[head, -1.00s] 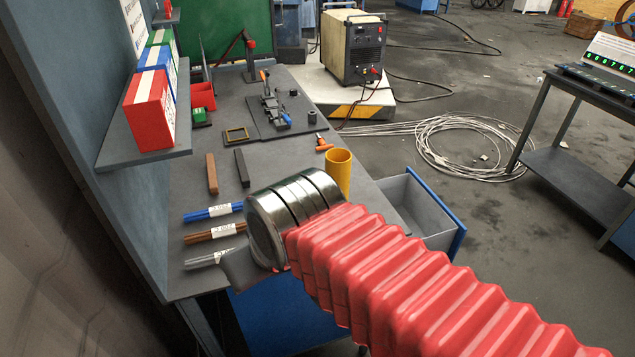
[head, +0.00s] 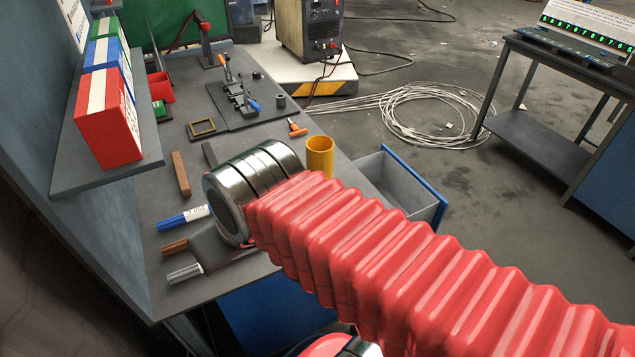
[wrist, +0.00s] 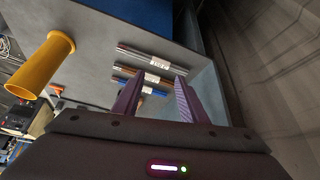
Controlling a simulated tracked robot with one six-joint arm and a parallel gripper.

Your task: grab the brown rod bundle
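The brown rod bundle (head: 174,248) lies on the grey workbench in the head view, its right part hidden behind my gripper. In the wrist view the brown bundle (wrist: 126,71) lies between a silver-grey bundle (wrist: 135,51) and a blue bundle (wrist: 157,92), each with a white label. My gripper (wrist: 157,84) is open and empty. Its two purple fingers point toward the bundles, with the blue and brown bundles showing between and beyond the tips. It appears apart from the brown bundle; the exact height is unclear.
A yellow cup (head: 319,156) stands to the right of my arm, by an open drawer (head: 398,185). A brown bar (head: 181,174) lies farther back on the bench. A wall shelf with red (head: 107,118), blue and green boxes overhangs the left side.

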